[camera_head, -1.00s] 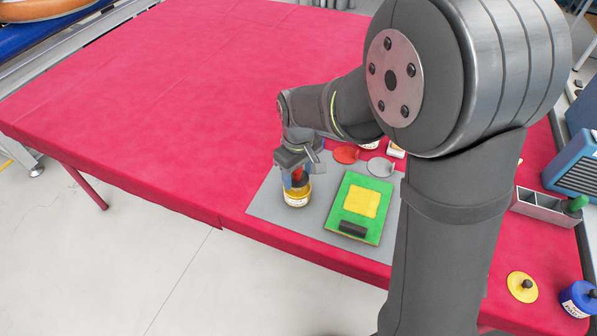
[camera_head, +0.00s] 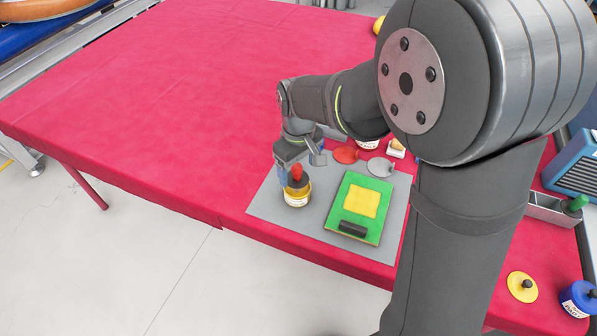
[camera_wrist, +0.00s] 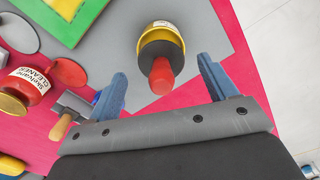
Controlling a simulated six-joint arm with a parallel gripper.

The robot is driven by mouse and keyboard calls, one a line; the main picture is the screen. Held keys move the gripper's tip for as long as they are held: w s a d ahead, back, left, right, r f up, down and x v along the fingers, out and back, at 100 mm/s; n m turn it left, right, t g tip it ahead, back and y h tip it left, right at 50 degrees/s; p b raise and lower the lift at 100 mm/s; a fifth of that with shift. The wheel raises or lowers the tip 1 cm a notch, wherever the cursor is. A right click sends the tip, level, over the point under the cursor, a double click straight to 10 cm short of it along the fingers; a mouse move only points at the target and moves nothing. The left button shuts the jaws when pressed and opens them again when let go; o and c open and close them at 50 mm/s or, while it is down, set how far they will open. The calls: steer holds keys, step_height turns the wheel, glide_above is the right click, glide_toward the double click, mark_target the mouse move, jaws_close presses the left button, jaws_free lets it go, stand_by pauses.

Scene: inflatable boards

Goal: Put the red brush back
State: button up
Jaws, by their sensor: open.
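The red brush (camera_head: 297,174) stands handle up in a yellow pot (camera_head: 297,198) on the grey mat (camera_head: 268,208). The wrist view shows its red handle (camera_wrist: 161,76) above a dark lower part and the yellow pot (camera_wrist: 168,37); its bristles are hidden in the pot. My gripper (camera_wrist: 163,72) is open and empty, its two blue fingers apart on either side of the handle with gaps between. In the head view my gripper (camera_head: 298,162) is at the handle's top.
A green board with a yellow square (camera_head: 361,203) and a dark block (camera_head: 353,229) lies right of the pot. A red disc (camera_head: 345,154), grey disc (camera_head: 380,167) and red cleaner jar (camera_wrist: 27,87) are nearby. A grey holder (camera_head: 550,210) stands right. The left table is clear.

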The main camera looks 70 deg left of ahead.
step_height(320, 180, up, 10)
steer(key=shift+f, duration=0.15)
stand_by(0.3)
step_height(320, 180, down, 12)
steer(key=shift+a+r, duration=0.1)
steer(key=shift+r, duration=1.75)
